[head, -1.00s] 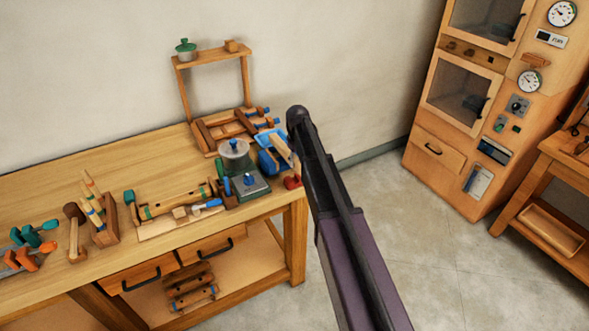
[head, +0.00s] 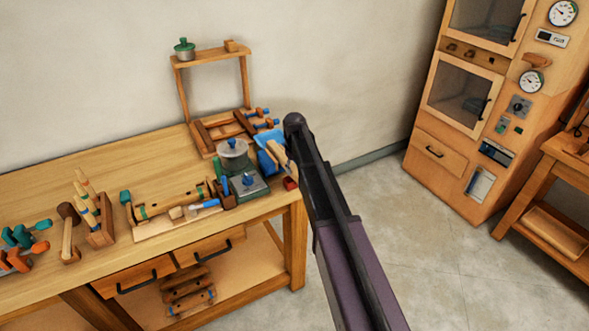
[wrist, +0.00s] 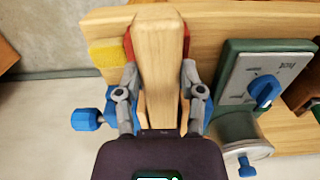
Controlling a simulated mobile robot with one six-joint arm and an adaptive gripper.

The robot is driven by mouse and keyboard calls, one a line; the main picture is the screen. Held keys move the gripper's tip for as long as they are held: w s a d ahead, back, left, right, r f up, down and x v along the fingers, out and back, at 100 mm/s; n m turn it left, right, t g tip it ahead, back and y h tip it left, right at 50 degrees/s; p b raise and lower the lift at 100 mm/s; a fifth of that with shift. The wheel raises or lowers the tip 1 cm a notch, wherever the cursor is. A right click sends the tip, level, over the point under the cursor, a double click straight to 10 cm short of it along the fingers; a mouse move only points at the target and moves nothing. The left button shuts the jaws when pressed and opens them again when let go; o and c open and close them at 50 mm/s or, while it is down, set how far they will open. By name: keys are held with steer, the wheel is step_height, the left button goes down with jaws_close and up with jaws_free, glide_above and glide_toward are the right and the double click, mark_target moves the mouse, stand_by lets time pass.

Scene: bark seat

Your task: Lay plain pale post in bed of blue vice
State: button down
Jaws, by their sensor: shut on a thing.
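The plain pale post (wrist: 158,60) is a light wooden bar, held lengthwise between the two grey fingers of my gripper (wrist: 159,82) in the wrist view. My gripper is shut on it. The blue vice (wrist: 197,108) shows on both sides of the fingers, below the post. In the head view the post (head: 278,152) lies over or in the blue vice (head: 265,161) at the bench's right end. My arm hides part of them there. I cannot tell whether the post touches the bed.
A green-grey box with a blue knob (wrist: 262,85) and a metal cylinder (wrist: 243,135) stand close right of the vice in the wrist view. A yellow block (wrist: 108,58) lies at left. The wooden bench (head: 148,160) carries several tools. Floor right of it is clear.

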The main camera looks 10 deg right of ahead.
steer(key=shift+f+b, duration=0.55)
steer(key=shift+f, duration=0.05)
steer(key=shift+c, duration=1)
jaws_free()
steer(key=shift+r, duration=0.15)
step_height(320, 180, up, 13)
steer(key=p, duration=1.3)
